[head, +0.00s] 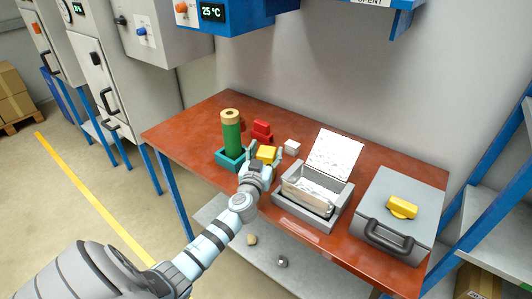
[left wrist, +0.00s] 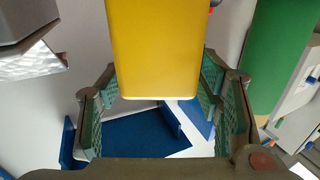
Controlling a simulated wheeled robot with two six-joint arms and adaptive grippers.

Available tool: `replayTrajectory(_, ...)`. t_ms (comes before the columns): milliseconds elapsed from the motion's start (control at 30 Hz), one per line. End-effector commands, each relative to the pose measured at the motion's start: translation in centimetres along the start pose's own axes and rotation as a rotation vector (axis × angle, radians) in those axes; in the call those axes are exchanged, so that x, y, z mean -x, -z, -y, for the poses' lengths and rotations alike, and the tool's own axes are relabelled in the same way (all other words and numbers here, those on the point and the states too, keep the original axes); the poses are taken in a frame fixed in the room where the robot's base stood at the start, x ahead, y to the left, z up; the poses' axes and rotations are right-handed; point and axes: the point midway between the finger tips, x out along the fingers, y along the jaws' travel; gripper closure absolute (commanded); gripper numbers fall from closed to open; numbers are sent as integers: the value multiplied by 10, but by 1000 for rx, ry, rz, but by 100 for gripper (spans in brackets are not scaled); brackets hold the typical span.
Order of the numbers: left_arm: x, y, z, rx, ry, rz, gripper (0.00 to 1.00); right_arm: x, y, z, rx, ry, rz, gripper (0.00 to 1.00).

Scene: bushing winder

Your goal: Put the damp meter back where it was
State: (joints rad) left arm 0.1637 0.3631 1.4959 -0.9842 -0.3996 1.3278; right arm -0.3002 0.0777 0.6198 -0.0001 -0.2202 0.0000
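A plain yellow block (head: 266,153), which I take to be the damp meter, is at my left gripper (head: 264,165) over the middle of the red-brown bench (head: 190,125). In the left wrist view the yellow block (left wrist: 155,50) fills the gap between the two green-padded fingers (left wrist: 160,95), and their tips appear to press on its sides. Its lower part runs out of that view. Whether it touches the bench is hidden. A second yellow object (head: 402,208) lies on the grey case at the right. My right gripper is not in view.
A green cylinder (head: 231,135) stands in a teal tray (head: 225,163) left of the gripper. Red blocks (head: 262,130) and a small white block (head: 292,147) are behind. An open foil-lidded box (head: 310,217) and the grey case (head: 375,228) fill the right side.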

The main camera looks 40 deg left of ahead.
Motion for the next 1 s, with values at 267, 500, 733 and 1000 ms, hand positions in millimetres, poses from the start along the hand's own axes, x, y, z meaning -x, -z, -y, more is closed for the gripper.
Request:
replayTrajectory(267, 0, 1, 0, -1, 0, -1, 35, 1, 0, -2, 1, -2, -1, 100)
replayTrajectory(500, 26, 0, 0, -2, -1, 0, 35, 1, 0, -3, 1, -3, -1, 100)
replayTrajectory(733, 84, -2, 0, -1, -2, 1, 35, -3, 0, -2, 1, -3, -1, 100)
replayTrajectory(1000, 120, 0, 0, -1, 0, 0, 35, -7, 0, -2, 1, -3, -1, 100)
